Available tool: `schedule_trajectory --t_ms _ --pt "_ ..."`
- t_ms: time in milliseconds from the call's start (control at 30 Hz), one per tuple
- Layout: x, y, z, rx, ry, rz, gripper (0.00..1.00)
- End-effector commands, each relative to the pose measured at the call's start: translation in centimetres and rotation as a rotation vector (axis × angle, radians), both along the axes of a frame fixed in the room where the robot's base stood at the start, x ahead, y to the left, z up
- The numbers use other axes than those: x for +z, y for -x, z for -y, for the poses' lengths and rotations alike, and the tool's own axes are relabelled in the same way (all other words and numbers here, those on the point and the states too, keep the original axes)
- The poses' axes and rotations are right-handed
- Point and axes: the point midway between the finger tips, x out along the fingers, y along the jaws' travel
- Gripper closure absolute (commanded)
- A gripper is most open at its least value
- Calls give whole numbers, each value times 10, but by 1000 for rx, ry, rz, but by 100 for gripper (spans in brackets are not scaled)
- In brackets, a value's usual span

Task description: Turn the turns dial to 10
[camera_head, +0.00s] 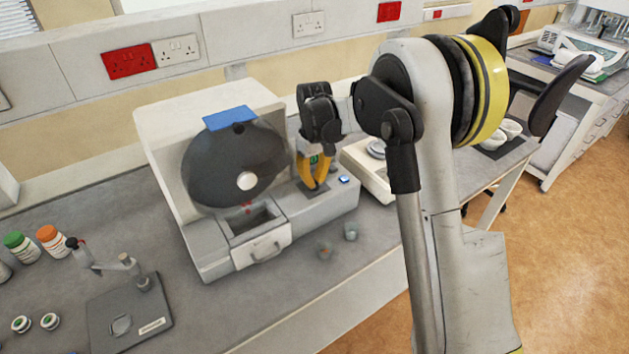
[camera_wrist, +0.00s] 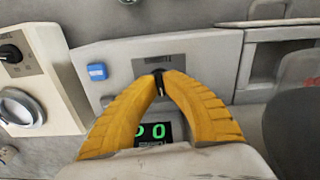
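The turns dial (camera_wrist: 158,84) is a small dark knob on the machine's grey front panel, mostly covered by my fingers in the wrist view. My gripper (camera_wrist: 160,76) has its two yellow fingertips closed in around it, one on each side. A display (camera_wrist: 153,132) with green digits sits between the fingers. A 0 is readable, and the digit left of it is partly hidden. In the head view my gripper (camera_head: 315,187) points down at the panel of the machine (camera_head: 212,262), and the dial is hidden there.
A blue button (camera_head: 344,180) is on the panel right of my gripper. The machine's dark round drum (camera_head: 222,165) and open drawer (camera_head: 262,250) are to the left. A balance (camera_head: 366,178) stands close on the right.

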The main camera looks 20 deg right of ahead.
Motion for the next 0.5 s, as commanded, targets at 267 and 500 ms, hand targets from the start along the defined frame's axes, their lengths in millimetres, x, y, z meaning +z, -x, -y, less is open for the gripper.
schedule_trajectory --t_ms 267,500 --pt "-1 0 -1 -259 0 -1 100" --pt "-1 1 -1 -481 0 -1 100"
